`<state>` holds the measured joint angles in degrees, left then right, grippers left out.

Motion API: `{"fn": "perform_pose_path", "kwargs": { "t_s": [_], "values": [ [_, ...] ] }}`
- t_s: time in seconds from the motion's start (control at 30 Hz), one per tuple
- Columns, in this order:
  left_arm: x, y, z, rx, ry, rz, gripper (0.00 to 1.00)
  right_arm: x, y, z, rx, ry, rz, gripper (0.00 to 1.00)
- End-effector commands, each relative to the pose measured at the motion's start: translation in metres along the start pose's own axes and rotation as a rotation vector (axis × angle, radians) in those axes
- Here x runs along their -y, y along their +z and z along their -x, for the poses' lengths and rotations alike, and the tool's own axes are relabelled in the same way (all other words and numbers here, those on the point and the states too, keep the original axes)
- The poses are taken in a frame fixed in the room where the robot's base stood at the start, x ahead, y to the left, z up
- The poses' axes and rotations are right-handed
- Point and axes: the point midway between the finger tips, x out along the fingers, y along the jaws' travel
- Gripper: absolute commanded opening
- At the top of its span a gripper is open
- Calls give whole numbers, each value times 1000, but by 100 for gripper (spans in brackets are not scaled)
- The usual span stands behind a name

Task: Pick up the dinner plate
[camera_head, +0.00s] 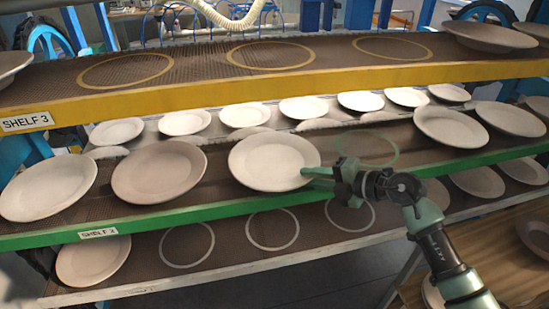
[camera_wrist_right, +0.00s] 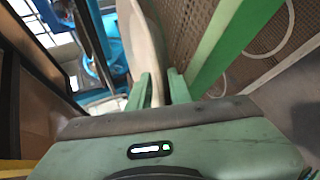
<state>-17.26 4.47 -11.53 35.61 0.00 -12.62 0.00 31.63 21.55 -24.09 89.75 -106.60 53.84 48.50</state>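A beige dinner plate (camera_head: 270,160) lies on the green-edged middle shelf (camera_head: 180,215) in the head view, right of another plate. My right gripper (camera_head: 318,178) reaches its right rim from the right. In the right wrist view, the plate (camera_wrist_right: 157,60) shows nearly edge-on between the two green fingers of the right gripper (camera_wrist_right: 160,85). The fingers are close to the plate on both sides; whether they press on it cannot be told. My left gripper is not in view.
Two plates (camera_head: 160,172) (camera_head: 50,188) lie left of it on the shelf. An empty green ring (camera_head: 367,148) is marked behind the gripper, with plates (camera_head: 450,127) farther right. The yellow-edged shelf (camera_head: 250,85) runs above; a lower shelf with white rings (camera_head: 272,230) runs below.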

Motion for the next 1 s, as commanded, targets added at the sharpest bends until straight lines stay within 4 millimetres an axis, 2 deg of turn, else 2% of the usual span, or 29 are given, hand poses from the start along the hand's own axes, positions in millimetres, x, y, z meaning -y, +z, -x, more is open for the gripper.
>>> {"fn": "perform_pose_path", "kwargs": {
  "t_s": [0.1,0.3,0.33,0.4,1.0],
  "values": [
    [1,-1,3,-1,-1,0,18,0,-1,-8,-1,0,0,20],
    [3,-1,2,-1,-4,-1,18,1,0,-9,0,0,1,20],
    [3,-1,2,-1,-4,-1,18,1,0,-9,0,0,1,17],
    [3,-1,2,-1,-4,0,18,1,0,-9,0,0,1,0],
    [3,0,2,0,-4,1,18,1,-1,-9,-1,0,1,0]
  ]
}}
